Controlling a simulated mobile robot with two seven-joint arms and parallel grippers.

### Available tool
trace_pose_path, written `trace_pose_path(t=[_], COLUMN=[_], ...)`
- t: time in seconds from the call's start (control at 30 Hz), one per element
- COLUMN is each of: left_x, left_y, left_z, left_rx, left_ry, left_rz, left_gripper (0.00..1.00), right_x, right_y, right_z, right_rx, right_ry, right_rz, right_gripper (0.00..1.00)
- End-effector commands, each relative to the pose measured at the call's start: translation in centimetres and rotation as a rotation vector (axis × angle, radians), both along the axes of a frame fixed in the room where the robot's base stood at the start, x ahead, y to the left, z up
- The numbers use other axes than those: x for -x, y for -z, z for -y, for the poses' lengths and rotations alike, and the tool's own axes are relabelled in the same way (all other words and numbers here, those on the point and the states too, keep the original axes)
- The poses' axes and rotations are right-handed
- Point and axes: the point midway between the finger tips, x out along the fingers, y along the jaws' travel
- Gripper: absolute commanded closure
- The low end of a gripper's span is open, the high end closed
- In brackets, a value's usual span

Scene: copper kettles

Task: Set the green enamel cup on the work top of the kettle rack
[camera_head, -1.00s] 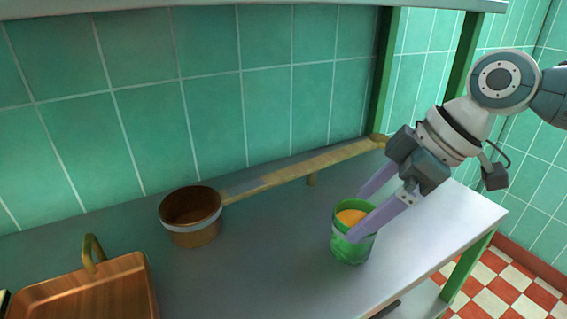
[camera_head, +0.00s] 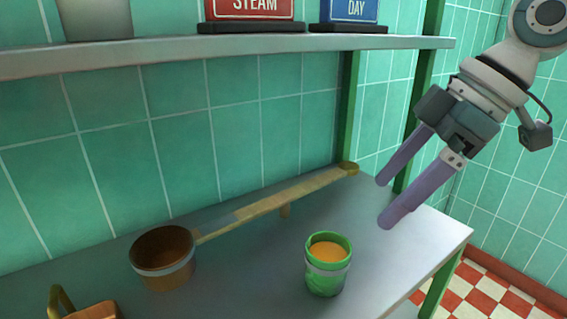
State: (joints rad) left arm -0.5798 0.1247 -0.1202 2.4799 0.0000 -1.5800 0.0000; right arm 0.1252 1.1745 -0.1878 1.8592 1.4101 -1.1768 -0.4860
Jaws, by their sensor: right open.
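The green enamel cup (camera_head: 327,280) stands upright on the grey work top (camera_head: 240,290) of the kettle rack, right of the middle. It has a pale band around it and an orange inside or contents. My right gripper (camera_head: 382,203) is open and empty, above and to the right of the cup, clear of it. Its two purple fingers point down and to the left. My left gripper is not in view.
A copper pan (camera_head: 163,262) stands on the work top to the left, its long handle (camera_head: 270,203) reaching back right. A copper piece (camera_head: 95,311) shows at the bottom left. An upper shelf (camera_head: 230,48) holds a red sign (camera_head: 250,9) and a blue sign (camera_head: 348,11).

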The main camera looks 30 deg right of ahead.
Motion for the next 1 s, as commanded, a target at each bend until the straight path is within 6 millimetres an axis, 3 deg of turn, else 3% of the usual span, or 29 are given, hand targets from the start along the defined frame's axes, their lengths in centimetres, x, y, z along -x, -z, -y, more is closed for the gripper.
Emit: trace_pose_path(t=[0.23, 0.3, 0.4, 0.7, 1.0], left_x=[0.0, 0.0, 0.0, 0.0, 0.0], left_y=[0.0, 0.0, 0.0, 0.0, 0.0], left_z=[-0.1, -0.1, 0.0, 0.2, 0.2], left_rx=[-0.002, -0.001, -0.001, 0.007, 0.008], left_ry=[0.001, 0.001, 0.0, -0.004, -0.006], left_rz=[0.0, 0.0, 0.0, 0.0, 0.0], left_gripper=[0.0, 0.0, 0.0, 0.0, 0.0], right_x=[6.6, 8.8, 11.3, 15.5, 15.7], right_y=[8.4, 9.8, 10.5, 9.7, 9.6], right_z=[-8.1, -10.3, -12.1, -11.4, -11.1], right_rx=[0.026, 0.038, 0.056, 0.116, 0.125], right_ry=[-0.004, 0.064, 0.216, 0.604, 0.624], right_rz=[-0.103, -0.114, -0.124, -0.164, -0.165], right_gripper=[0.0, 0.0, 0.0, 0.0, 0.0])
